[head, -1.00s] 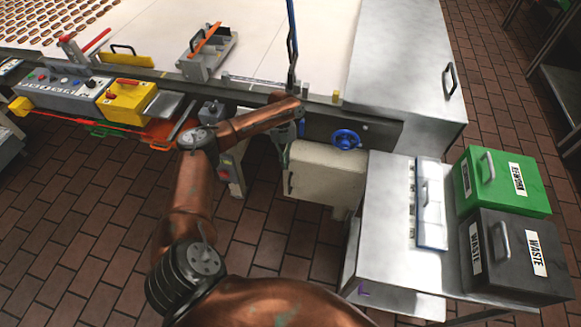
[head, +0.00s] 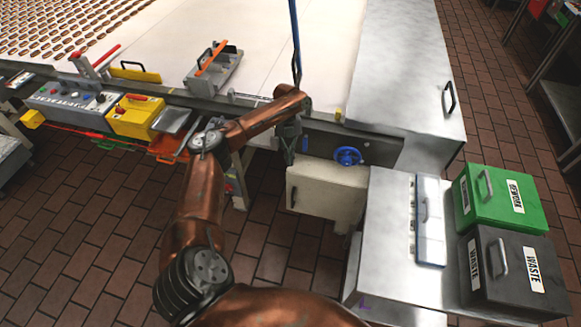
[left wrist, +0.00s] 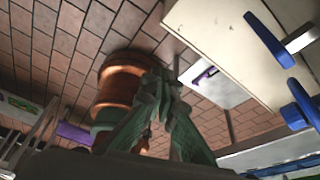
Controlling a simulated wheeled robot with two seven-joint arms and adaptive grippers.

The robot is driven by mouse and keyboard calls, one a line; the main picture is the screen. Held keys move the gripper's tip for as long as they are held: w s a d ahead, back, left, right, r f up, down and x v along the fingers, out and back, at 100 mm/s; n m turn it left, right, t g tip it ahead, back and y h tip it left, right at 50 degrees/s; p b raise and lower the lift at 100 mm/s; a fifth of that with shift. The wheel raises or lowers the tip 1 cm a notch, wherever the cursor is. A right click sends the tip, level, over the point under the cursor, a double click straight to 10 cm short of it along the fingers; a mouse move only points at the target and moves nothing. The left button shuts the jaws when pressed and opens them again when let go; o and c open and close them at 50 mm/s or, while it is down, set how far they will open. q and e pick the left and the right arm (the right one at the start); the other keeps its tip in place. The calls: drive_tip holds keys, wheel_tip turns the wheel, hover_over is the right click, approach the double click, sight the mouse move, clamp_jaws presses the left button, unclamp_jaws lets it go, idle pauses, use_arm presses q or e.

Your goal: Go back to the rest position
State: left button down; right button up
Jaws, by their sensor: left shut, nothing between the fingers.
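My left gripper (head: 287,157) hangs at the end of my copper arm, pointing down beside the conveyor's front edge. It is small and dark in the head view, left of the blue handwheel (head: 347,155) and just above the cream cabinet (head: 325,190). In the left wrist view its greenish fingers (left wrist: 155,80) are together with nothing held, in front of a copper part of my own body. My right gripper is in neither view.
The conveyor (head: 310,40) runs along the back, with sandwiches at far left. A yellow box (head: 133,118) and a tool holder (head: 215,70) stand left. A metal table (head: 385,245), green rework bin (head: 498,198) and black waste bin (head: 510,270) stand right. Brick floor is open at lower left.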

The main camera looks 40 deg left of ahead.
use_arm(q)
drive_tip(key=shift+r, duration=0.35)
